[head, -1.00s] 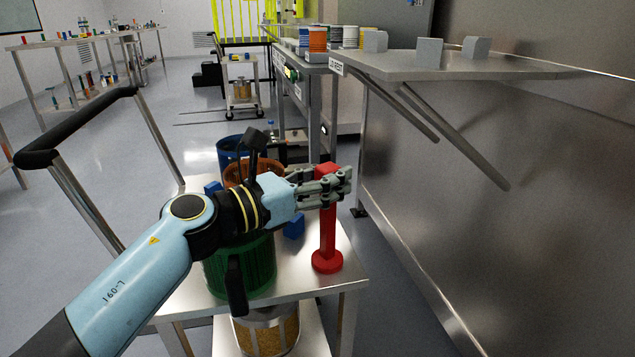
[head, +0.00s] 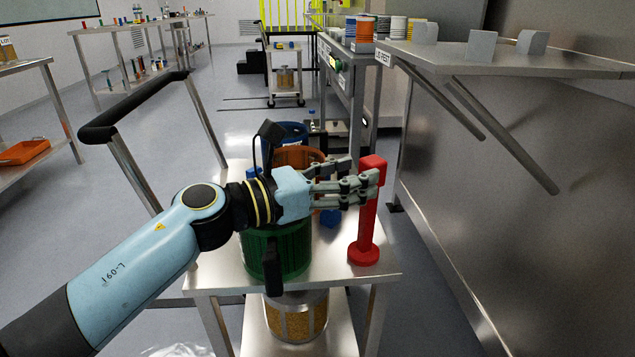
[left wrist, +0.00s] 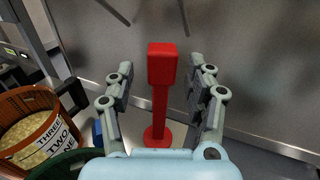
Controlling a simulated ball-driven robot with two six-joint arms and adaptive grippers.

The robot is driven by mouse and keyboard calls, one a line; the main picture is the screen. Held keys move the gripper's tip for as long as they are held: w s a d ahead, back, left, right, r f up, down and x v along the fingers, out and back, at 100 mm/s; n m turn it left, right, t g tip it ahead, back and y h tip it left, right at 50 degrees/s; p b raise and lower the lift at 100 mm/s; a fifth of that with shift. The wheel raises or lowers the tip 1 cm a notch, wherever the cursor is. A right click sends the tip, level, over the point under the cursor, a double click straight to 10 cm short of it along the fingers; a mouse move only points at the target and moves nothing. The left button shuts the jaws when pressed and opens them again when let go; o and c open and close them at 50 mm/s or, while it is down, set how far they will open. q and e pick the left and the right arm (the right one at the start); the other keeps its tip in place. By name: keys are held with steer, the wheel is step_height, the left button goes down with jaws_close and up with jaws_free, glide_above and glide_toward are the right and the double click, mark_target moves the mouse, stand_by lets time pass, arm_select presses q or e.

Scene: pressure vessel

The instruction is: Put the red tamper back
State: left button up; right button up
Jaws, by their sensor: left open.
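The red tamper (head: 367,220) stands upright on its round foot near the right edge of the steel cart top (head: 335,282). My left gripper (head: 360,186) is open at the height of the tamper's block-shaped head. In the left wrist view the tamper (left wrist: 161,95) stands between the two spread fingers (left wrist: 160,100), with a gap on each side. The fingers partly cover the tamper's upper shaft in the head view. My right gripper is not in view.
A green basket (head: 275,250), an orange basket (head: 298,156) and a blue one (head: 288,133) stand on the cart left of the tamper. A wall shelf (head: 500,62) with grey blocks juts out at the right. The cart's black handle (head: 135,105) is at the left.

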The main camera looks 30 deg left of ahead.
arm_select(q)
steer(key=b+v, duration=0.1)
steer(key=v, duration=0.6)
steer(key=shift+s+a, duration=0.25)
steer(key=shift+s, duration=0.1)
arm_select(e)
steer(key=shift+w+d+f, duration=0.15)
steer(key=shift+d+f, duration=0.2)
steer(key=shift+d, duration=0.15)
